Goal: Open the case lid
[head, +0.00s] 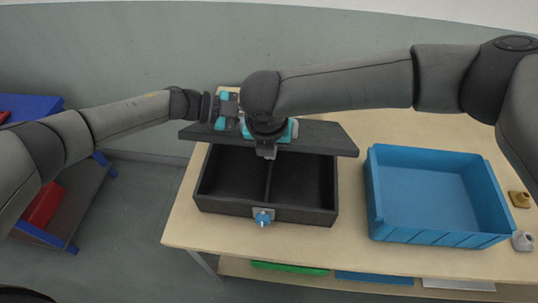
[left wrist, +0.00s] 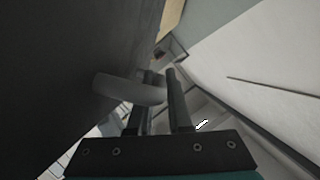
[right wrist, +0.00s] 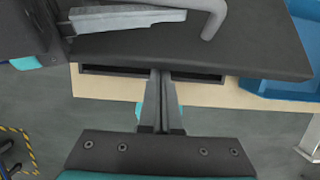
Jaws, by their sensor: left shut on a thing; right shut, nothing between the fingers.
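The black case (head: 210,205) stands on the table with two empty compartments exposed. Its flat dark lid (head: 330,138) is raised and tilted up at the back; it also fills much of the right wrist view (right wrist: 250,45). A grey bent handle (left wrist: 125,88) on the lid passes between the fingers of my left gripper (left wrist: 165,90), which is shut on it. My right gripper (right wrist: 160,78) is shut and empty, in front of the lid above the case opening. A blue-knobbed latch (head: 263,217) is on the case front.
A blue open bin (head: 385,228) stands right of the case. A small brass piece (head: 519,199) and a pale piece (head: 522,241) lie at the table's right. My two arms are close together over the lid. The wooden tabletop (head: 345,240) is bare around the case.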

